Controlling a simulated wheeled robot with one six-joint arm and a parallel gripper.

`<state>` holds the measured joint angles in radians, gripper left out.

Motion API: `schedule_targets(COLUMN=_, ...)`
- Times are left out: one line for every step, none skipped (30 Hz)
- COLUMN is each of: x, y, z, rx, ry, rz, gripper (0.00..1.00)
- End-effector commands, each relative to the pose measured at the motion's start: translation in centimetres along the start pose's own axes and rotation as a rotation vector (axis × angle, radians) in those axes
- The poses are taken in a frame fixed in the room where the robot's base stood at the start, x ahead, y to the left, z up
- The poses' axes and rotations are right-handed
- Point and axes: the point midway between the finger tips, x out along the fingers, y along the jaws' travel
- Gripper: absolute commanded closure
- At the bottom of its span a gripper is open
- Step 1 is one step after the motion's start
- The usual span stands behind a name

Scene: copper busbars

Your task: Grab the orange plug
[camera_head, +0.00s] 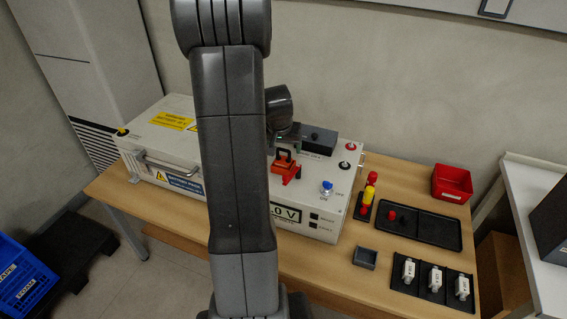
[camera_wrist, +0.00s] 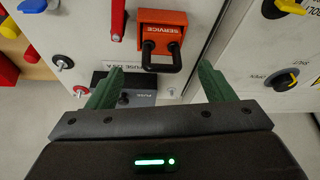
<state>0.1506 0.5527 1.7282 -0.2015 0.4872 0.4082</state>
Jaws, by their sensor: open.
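The orange plug (camera_head: 285,170) sits on top of the white equipment box (camera_head: 235,205), right of my arm in the head view. In the wrist view the orange plug (camera_wrist: 162,20) is marked SERVICE and has a black loop handle (camera_wrist: 161,58) pointing toward my gripper. My gripper (camera_wrist: 160,76) is open and empty. Its two green fingers stand either side of the handle's line, with the handle's end roughly between and past the fingertips. I cannot tell whether the handle is within their depth. In the head view my arm hides most of the gripper.
A black fuse block (camera_wrist: 125,92) lies beyond the fingers on the box. Nearby are a blue knob (camera_head: 326,187) and red-capped terminals. The wooden table (camera_head: 325,268) holds a black tray (camera_head: 437,230), a red bin (camera_head: 452,183), a grey box (camera_head: 365,257) and several white fuses.

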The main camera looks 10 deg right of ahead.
Motion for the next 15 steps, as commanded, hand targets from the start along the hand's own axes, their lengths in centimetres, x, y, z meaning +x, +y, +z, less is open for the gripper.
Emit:
schedule_targets(x=0.5, y=0.0, z=0.1, rx=0.000, ry=-0.002, rz=0.001, gripper=0.25)
schedule_targets(x=0.7, y=0.0, z=0.1, rx=0.000, ry=-0.002, rz=0.001, gripper=0.25)
schedule_targets(x=0.9, y=0.0, z=0.0, rx=0.000, ry=-0.001, rz=0.000, gripper=0.25)
schedule_targets(x=1.0, y=0.0, z=0.0, rx=0.000, ry=0.000, rz=0.000, gripper=0.25)
schedule_targets(x=1.1, y=0.0, z=0.0, rx=0.000, ry=0.000, rz=0.000, gripper=0.25)
schedule_targets(x=1.3, y=0.0, z=0.1, rx=0.000, ry=0.000, rz=0.000, gripper=0.25)
schedule_targets(x=1.5, y=0.0, z=0.1, rx=0.000, ry=-0.001, rz=0.000, gripper=0.25)
schedule_targets(x=1.7, y=0.0, z=0.1, rx=-0.001, ry=-0.002, rz=0.001, gripper=0.25)
schedule_targets(x=2.2, y=0.0, z=0.2, rx=-0.002, ry=-0.003, rz=0.001, gripper=0.25)
schedule_targets(x=2.5, y=-0.1, z=0.3, rx=-0.002, ry=-0.003, rz=0.001, gripper=0.25)
schedule_targets(x=3.0, y=-0.1, z=0.3, rx=-0.002, ry=-0.004, rz=0.001, gripper=0.25)
schedule_targets(x=3.5, y=-0.1, z=0.4, rx=0.000, ry=-0.004, rz=0.001, gripper=0.25)
schedule_targets(x=3.9, y=-0.1, z=0.5, rx=0.000, ry=-0.004, rz=0.001, gripper=0.25)
schedule_targets(x=4.3, y=-0.1, z=0.5, rx=-0.001, ry=-0.004, rz=0.001, gripper=0.25)
schedule_targets(x=4.8, y=-0.1, z=0.5, rx=-0.002, ry=-0.003, rz=0.001, gripper=0.25)
